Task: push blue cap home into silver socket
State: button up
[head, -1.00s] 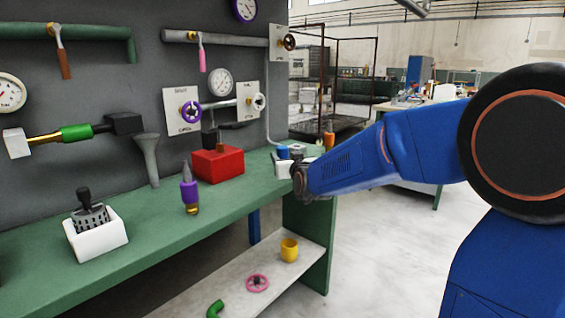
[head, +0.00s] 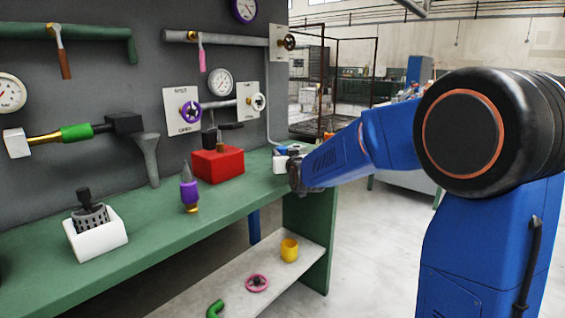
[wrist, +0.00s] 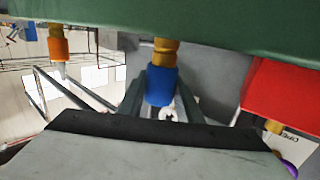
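A blue cap (head: 282,152) shows at the far right end of the green bench, just beyond my gripper (head: 297,177). In the wrist view, where the bench appears at the top, a blue piece (wrist: 161,86) with a brass-coloured end stands in the middle. Grey bars flank it; I cannot tell whether they touch it. My gripper is at the bench's right end, close to a white block (head: 281,164). Its fingertips are not clear, so I cannot tell whether it is open or shut. I cannot make out the silver socket; the arm may hide it.
A red block (head: 217,162) stands left of my gripper on the green bench (head: 150,225). A purple piece (head: 189,190) and a white box (head: 98,241) are farther left. An orange piece (wrist: 58,48) shows in the wrist view. The lower shelf holds a yellow cup (head: 289,249).

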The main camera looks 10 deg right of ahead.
jog(key=c, duration=0.5)
jog(key=shift+o, duration=0.2)
jog(key=shift+r, duration=0.1)
